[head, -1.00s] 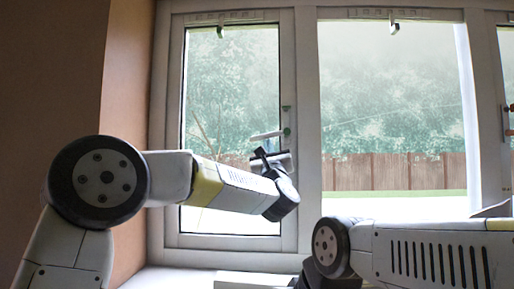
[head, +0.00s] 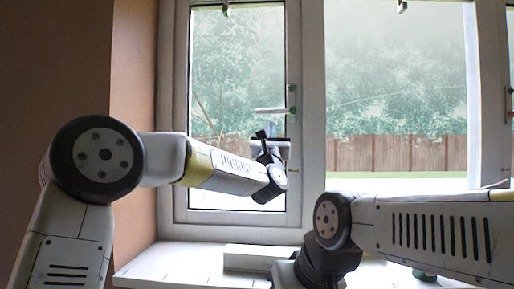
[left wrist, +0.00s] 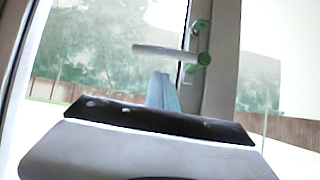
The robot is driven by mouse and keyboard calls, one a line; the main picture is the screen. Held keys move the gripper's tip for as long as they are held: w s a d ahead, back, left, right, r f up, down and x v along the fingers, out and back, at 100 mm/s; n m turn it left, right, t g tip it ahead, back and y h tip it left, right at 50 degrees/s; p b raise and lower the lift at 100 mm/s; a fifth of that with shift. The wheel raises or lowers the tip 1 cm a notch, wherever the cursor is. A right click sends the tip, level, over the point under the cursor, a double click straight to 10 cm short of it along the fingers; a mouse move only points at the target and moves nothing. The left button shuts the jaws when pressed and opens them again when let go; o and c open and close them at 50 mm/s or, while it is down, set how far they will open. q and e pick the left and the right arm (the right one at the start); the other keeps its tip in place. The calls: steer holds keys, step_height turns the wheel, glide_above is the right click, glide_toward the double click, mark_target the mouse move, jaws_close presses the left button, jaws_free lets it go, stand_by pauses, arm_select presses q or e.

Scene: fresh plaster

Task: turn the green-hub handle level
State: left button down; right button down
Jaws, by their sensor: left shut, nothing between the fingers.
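The handle (head: 270,110) is on the right stile of the left window sash. Its pale lever points left from the hub and looks about level in the head view. In the left wrist view the lever (left wrist: 160,51) runs left from a green hub (left wrist: 204,59). My left gripper (head: 271,132) is just below the lever in the head view, shut and empty. Its bluish fingers (left wrist: 162,92) point up towards the lever in the left wrist view; I cannot tell whether they touch it. My right arm crosses the lower right, but its gripper does not show.
The window frame (head: 312,120) stands around the panes. A white sill (head: 150,268) runs below, with a pale block (head: 250,257) on it. A small green thing (head: 424,274) shows under my right arm. Small fittings (head: 225,10) sit at the top. A brown wall (head: 60,60) is left.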

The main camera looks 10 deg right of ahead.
arm_select(q)
steer(key=f+v, duration=0.1)
steer(key=v, duration=1)
steer(key=s+a+f+m+g, duration=0.2)
steer(key=a+f+m+g, duration=0.4)
steer(key=m, duration=0.5)
steer(key=s+a+f+m+g, duration=0.2)
steer(key=a+f+m+g, duration=0.15)
steer(key=a+m, duration=0.55)
steer(key=s+a+f+m+g+y, duration=0.5)
steer(key=s+a+f+m+g, duration=0.3)
steer(key=s+a+f+m, duration=0.4)
steer(key=s+a+f, duration=0.5)
steer(key=s, duration=0.4)
steer(key=shift+a+f+m, duration=0.2)
steer(key=shift+a+m, duration=0.05)
steer(key=shift+m, duration=0.15)
